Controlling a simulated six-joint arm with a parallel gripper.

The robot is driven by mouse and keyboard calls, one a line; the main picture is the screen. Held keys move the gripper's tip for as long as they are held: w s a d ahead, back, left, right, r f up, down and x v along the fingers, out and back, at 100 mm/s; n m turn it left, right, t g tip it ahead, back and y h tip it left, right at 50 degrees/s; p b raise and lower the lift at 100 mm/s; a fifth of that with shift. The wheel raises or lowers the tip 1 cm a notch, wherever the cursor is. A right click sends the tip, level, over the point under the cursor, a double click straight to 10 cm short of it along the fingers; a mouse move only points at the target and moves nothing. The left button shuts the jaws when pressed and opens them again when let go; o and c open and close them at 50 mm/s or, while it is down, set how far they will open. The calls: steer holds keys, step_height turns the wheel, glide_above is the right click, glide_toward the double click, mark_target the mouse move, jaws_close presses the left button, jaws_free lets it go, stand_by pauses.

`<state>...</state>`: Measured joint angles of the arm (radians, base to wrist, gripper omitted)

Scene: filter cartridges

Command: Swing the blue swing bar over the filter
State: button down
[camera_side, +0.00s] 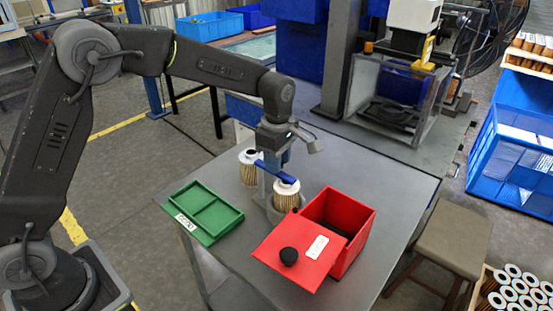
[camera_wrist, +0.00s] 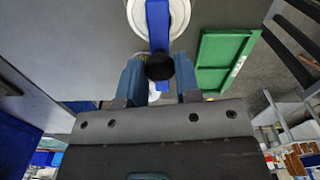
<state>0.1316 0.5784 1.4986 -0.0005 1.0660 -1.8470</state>
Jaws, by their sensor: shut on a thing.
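My gripper (camera_side: 271,160) is shut on the black knob (camera_wrist: 160,67) at the near end of the blue swing bar (camera_wrist: 157,24). In the side view the bar (camera_side: 287,178) reaches from the fingers across the top of a filter (camera_side: 287,197), a pleated cartridge with a white cap. In the wrist view the bar crosses the white ring of that filter (camera_wrist: 181,18). The filter stands upright in a grey holder (camera_side: 272,208). A second filter (camera_side: 247,173) stands upright behind my gripper, partly hidden by it.
A green two-compartment tray (camera_side: 209,228) lies left on the grey table (camera_side: 385,190). A red box (camera_side: 356,241) stands at right, with its red lid (camera_side: 283,250) with a black knob leaning at its front left. The table's right side is clear.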

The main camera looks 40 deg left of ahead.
steer(key=shift+w, duration=0.1)
steer(key=c, duration=0.8)
jaws_free()
step_height(320, 180, up, 14)
